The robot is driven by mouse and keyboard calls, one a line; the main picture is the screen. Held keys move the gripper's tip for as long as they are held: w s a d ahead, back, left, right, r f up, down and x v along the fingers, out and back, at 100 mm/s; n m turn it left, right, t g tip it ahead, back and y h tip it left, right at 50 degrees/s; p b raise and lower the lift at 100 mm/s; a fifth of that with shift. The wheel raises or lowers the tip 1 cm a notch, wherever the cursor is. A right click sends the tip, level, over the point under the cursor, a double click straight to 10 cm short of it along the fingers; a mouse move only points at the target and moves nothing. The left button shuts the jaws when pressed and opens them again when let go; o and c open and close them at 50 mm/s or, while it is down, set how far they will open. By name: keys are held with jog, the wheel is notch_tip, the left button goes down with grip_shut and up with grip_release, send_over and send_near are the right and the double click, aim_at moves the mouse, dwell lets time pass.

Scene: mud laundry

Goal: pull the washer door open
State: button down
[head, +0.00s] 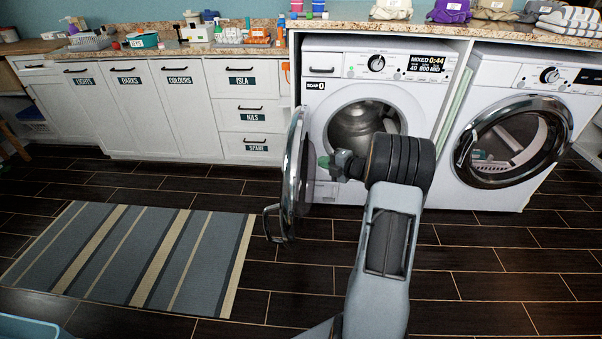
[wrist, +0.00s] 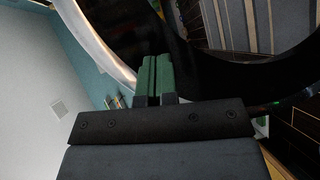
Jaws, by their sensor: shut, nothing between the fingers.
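The washer (head: 403,97) stands under the counter, and its drum opening (head: 366,127) is in plain view. Its round door (head: 293,165) is swung wide open to the left and shows nearly edge-on, with a handle (head: 273,222) at its outer edge. My gripper (head: 325,163) is at the inner side of the open door, shut and empty. In the wrist view the green fingers (wrist: 156,76) are together, in front of the dark door ring (wrist: 215,80). I cannot tell whether they touch the door.
A second front-loading machine (head: 535,90) with a closed round door stands to the right. A striped rug (head: 135,255) lies on the dark tiled floor to the left. White labelled cabinets (head: 140,105) line the wall. The floor between rug and machines is clear.

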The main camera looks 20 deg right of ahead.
jog(key=s+d+f+n+g+y+p, duration=0.2)
jog(key=s+f+n+g+y, duration=0.2)
jog(key=s+n+y, duration=0.4)
jog(key=m, duration=0.1)
send_near(294, 183)
jog(key=x, duration=0.7)
jog(key=shift+a+r, duration=0.15)
jog(key=shift+a, duration=0.1)
jog(key=shift+w+a, duration=0.1)
